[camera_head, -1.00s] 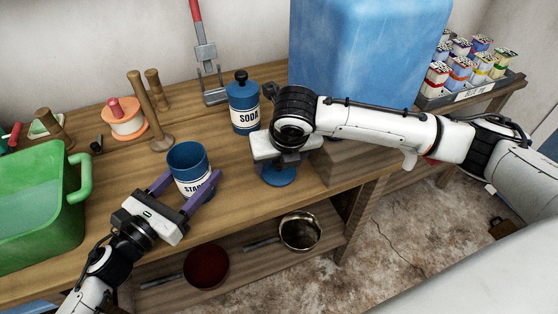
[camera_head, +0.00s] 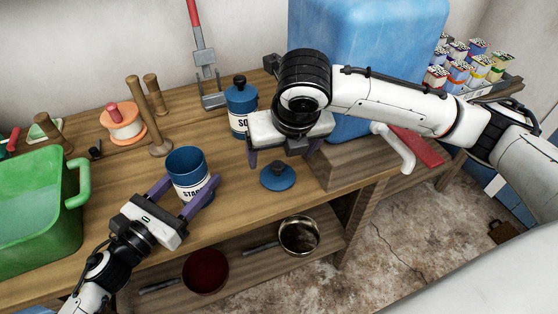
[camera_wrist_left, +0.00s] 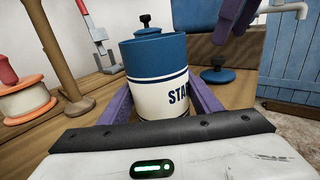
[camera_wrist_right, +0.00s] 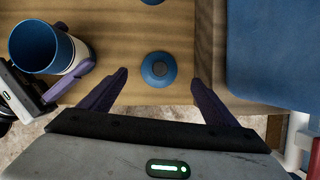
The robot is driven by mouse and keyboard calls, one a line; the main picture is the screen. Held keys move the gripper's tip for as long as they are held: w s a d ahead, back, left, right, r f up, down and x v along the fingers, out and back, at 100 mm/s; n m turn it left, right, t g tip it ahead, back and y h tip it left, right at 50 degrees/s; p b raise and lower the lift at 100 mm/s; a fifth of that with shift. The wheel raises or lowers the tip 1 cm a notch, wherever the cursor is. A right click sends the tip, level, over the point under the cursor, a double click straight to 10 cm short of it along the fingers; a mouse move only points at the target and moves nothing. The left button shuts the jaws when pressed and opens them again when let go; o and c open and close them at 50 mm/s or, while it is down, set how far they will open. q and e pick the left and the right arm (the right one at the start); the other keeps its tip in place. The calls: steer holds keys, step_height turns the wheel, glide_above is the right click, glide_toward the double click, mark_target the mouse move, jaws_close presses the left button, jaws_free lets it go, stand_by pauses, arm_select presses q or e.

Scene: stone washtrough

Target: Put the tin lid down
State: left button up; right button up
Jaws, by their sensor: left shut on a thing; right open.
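My right gripper (camera_head: 284,156) is open and empty, raised above and behind the lid. My left gripper (camera_head: 185,190) is shut around the blue and cream starch tin (camera_head: 188,172), which stands upright on the bench with its top open. The left wrist view shows the starch tin (camera_wrist_left: 158,80) between the purple fingers.
A lidded soda tin (camera_head: 241,104) stands behind, close to my right gripper. A blue tank (camera_head: 350,60) on a wooden block stands to the right, with a white tap (camera_head: 395,145). A green tub (camera_head: 40,205) is at the left. Bench around the lid is clear.

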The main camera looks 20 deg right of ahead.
steer(key=v, duration=0.3)
steer(key=shift+s+r, duration=0.15)
steer(key=shift+r, duration=0.15)
arm_select(q)
steer(key=o, duration=1.3)
